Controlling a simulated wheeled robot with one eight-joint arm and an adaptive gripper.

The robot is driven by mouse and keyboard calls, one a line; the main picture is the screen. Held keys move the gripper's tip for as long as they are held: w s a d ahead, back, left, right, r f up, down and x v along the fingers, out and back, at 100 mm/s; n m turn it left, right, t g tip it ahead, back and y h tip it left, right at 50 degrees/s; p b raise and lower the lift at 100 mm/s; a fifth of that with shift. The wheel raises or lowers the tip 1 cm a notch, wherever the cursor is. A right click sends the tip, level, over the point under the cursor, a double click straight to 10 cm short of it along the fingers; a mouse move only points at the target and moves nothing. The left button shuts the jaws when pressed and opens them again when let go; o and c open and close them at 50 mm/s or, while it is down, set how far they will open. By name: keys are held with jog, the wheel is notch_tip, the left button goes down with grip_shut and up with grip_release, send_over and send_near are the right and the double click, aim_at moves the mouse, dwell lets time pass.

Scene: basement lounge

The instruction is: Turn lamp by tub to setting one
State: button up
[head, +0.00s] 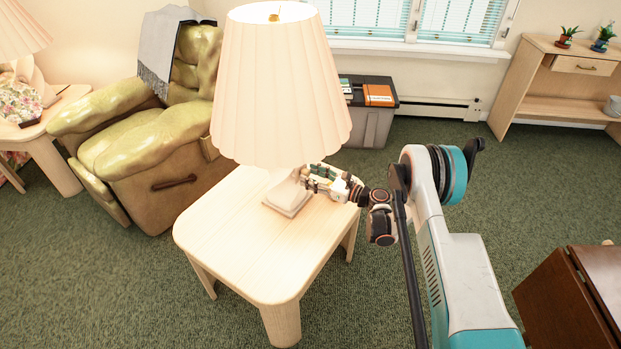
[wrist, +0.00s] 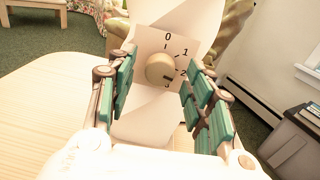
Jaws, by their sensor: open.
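The lamp with a pleated cream shade (head: 280,85) stands on a light wooden side table (head: 235,255), near the grey tub (head: 372,127). Its shade glows warmly. In the wrist view a round cream knob (wrist: 160,68) sits on the lamp's dial plate (wrist: 150,42), marked 0, 1, 2 and a partly hidden number at the bottom. My gripper (head: 312,178) is at the lamp's base, open. In the wrist view its green-padded fingers (wrist: 157,88) lie on either side of the knob, apart from it.
A green recliner (head: 155,150) with a grey throw stands behind the table on the left. The tub has a dark lid with books on it. A wooden shelf unit (head: 558,85) stands at the back right. A brown cabinet (head: 565,300) is at lower right. Carpet is clear between.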

jog(key=shift+w+a, duration=0.2)
jog(key=shift+a, duration=0.2)
jog(key=c, duration=1.1)
jog(key=shift+n, duration=0.4)
jog(key=n, duration=0.3)
jog(key=shift+n, duration=0.4)
jog(key=n, duration=0.4)
jog(key=shift+r+n, duration=0.1)
jog(key=shift+n, duration=0.3)
